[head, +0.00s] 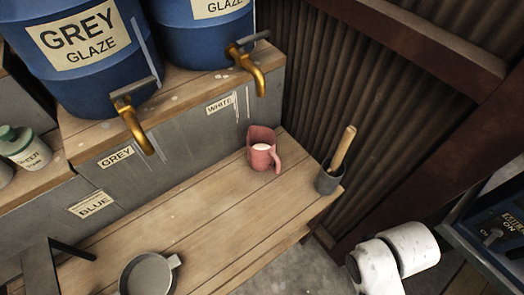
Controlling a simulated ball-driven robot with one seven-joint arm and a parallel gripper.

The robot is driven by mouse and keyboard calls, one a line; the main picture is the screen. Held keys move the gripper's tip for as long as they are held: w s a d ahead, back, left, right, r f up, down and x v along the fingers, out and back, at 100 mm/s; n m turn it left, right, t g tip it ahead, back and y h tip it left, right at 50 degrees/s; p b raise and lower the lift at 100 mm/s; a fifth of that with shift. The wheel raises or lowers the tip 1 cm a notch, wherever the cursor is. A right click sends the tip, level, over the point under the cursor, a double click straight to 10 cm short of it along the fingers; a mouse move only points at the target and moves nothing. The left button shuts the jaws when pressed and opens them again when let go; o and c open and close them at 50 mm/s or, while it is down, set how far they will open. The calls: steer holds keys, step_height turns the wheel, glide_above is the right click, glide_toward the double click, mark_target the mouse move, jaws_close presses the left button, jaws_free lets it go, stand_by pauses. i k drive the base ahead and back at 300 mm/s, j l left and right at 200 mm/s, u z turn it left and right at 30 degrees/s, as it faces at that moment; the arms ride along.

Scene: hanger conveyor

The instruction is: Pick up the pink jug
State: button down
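The pink jug (263,157) stands upright on the wooden bench (215,205), near its back right, in front of the grey wall below the white glaze label. Its handle is on the right side and something white shows inside it. Nothing holds it. My gripper is not in view; only white rounded parts, which look like my arm, show at the lower right, apart from the jug.
A dark pot (328,181) with a wooden-handled tool stands right of the jug, by the corrugated wall (350,80). Brass taps (133,125) of blue barrels (75,50) jut out above the bench. A grey pan (148,275) sits at the front. The bench middle is clear.

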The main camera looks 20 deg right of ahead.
mark_target(261, 141)
steer(key=i+u, duration=0.45)
steer(key=u, duration=0.25)
steer(key=i+u, duration=0.35)
steer(key=k+l, duration=0.05)
steer(key=k, duration=0.05)
